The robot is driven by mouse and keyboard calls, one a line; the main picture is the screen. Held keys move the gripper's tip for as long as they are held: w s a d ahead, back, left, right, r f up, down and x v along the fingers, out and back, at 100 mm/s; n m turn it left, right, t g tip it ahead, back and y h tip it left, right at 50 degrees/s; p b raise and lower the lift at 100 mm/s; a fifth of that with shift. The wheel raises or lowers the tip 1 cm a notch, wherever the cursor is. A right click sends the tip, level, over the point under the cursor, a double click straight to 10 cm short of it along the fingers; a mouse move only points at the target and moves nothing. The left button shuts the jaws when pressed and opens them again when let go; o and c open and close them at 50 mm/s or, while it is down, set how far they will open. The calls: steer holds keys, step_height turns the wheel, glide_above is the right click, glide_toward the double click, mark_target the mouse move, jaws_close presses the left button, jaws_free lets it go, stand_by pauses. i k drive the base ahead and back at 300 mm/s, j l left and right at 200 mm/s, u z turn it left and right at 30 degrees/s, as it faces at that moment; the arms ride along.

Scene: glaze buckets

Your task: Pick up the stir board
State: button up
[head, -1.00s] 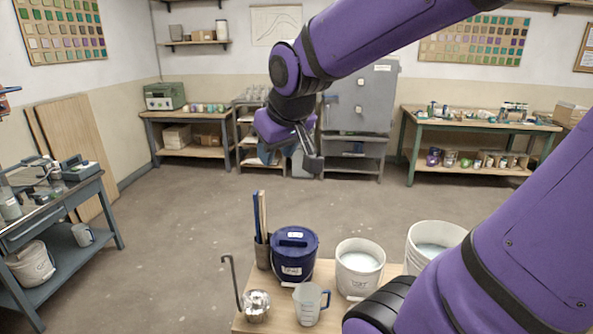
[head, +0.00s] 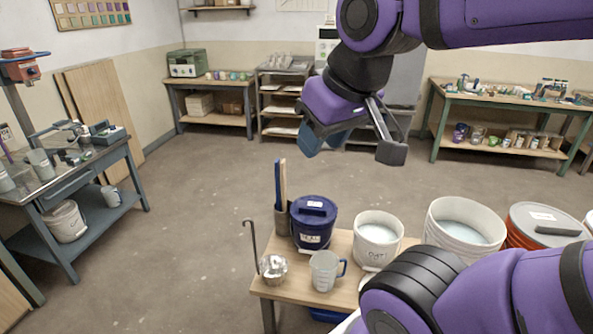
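Two upright slats, one blue (head: 277,183) and one pale wood (head: 284,181), stand in a dark grey holder (head: 282,219) at the back left of the small wooden table. I cannot tell which one is the stir board. My gripper (head: 350,147) hangs in the air above and to the right of the slats, well apart from them. Its two fingers are spread wide with nothing between them.
A lidded blue bucket (head: 313,228) stands beside the holder. The floor (head: 190,220) left of the table is clear.

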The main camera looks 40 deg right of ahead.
mark_target(277, 163)
steer(key=z, duration=1.5)
steer(key=k+j, duration=0.1)
steer(key=j, duration=0.4)
steer(key=k+j, duration=0.1)
steer(key=j, duration=0.9)
steer(key=k+j, duration=0.15)
steer(key=j, duration=0.3)
steer(key=k+j+z, duration=0.1)
steer(key=j, duration=0.4)
steer(key=k+j, duration=0.1)
steer(key=j, duration=0.4)
steer(key=i+j, duration=0.1)
steer(key=j, duration=0.35)
steer(key=i+j, duration=0.1)
steer(key=j, duration=0.85)
steer(key=i+j+z, duration=0.1)
steer(key=j, duration=0.4)
steer(key=i+j, duration=0.2)
steer(key=i, duration=0.2)
steer(key=i+j, duration=0.2)
steer(key=i, duration=0.15)
steer(key=i+j+z, duration=0.1)
steer(key=i, duration=0.3)
steer(key=j, duration=0.1)
